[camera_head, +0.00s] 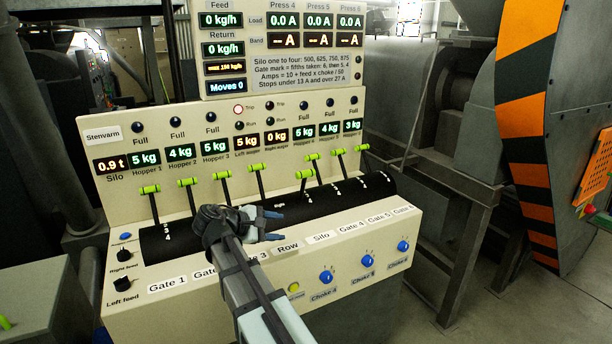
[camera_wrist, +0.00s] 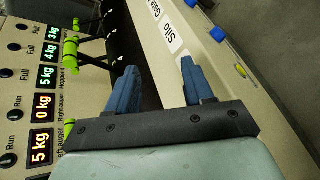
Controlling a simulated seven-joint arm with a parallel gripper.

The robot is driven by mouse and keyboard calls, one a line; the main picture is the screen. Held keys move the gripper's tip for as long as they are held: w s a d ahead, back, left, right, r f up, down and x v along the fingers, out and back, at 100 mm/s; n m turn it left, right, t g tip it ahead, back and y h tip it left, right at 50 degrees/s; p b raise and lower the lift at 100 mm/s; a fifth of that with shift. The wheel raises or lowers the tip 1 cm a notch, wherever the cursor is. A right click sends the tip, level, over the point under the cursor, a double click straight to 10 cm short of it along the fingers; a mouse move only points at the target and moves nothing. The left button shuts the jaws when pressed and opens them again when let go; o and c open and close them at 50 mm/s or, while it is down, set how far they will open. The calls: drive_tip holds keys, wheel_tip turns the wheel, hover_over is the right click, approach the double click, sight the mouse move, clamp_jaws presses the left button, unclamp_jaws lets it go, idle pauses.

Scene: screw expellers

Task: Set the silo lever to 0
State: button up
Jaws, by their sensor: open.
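The control panel (camera_head: 110,285) has a row of levers with green knobs on a black drum. By its place in the row, the silo lever (camera_head: 304,174) is the fifth from the left. Its knob sits lower in the picture than its neighbours, and its setting cannot be read. The Silo label (camera_head: 321,238) is on the front ledge and also shows in the wrist view (camera_wrist: 171,30). My gripper (camera_head: 276,226) is open, its blue fingers apart and pointing right, in front of the drum near the Row and Silo labels. In the wrist view, nothing is between the fingers (camera_wrist: 160,80).
The gate 4 lever (camera_head: 312,157) stands close beside the silo lever. The row lever (camera_head: 257,167) is to its left. Blue choke knobs (camera_head: 326,277) are on the lower front. A display (camera_head: 224,86) reads Moves 0; the silo display (camera_head: 110,165) reads 0.9 t.

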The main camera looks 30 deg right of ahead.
drive_tip(key=n+t+h, duration=0.2)
approach(300, 174)
drive_tip(key=a, duration=0.1)
drive_tip(key=x, duration=1.3)
drive_tip(key=shift+d, duration=0.4)
clamp_jaws()
